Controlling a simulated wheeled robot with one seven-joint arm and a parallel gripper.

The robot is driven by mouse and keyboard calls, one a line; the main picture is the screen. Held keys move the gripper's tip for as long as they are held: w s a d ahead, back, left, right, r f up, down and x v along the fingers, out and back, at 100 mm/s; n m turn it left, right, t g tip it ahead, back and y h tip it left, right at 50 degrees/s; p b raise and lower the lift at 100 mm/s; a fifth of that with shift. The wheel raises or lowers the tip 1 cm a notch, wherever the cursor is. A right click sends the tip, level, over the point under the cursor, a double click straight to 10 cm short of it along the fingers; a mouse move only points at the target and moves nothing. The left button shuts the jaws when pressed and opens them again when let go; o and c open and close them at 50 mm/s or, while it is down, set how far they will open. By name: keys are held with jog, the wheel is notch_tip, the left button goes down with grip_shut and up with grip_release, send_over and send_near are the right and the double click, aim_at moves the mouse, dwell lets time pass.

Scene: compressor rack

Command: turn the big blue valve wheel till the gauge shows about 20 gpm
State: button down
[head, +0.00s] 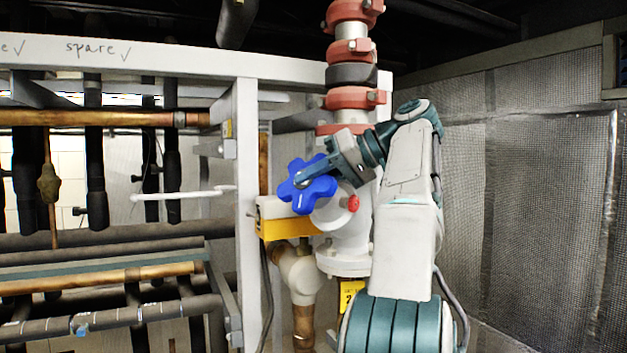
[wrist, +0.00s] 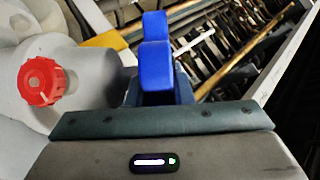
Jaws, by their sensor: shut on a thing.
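The big blue valve wheel (head: 311,187) has rounded lobes and sits on the front of the white valve body (head: 350,240), left of the red pipe stack. My gripper (head: 305,180) reaches it from the upper right and is shut on the wheel. In the wrist view the blue wheel (wrist: 154,65) stands up just beyond my gripper (wrist: 155,98), partly hidden by the gripper's body. No gauge reading can be made out in either view.
A small red knob (head: 353,203) is right of the wheel; it also shows in the wrist view (wrist: 41,81). A yellow and white box (head: 285,220) sits left below the wheel. A white frame post (head: 247,200) and several pipes stand left. A mesh wall (head: 530,180) is right.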

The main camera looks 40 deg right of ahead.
dwell(0.4)
jog(key=c, duration=1.3)
grip_release()
jog(key=shift+t, duration=0.6)
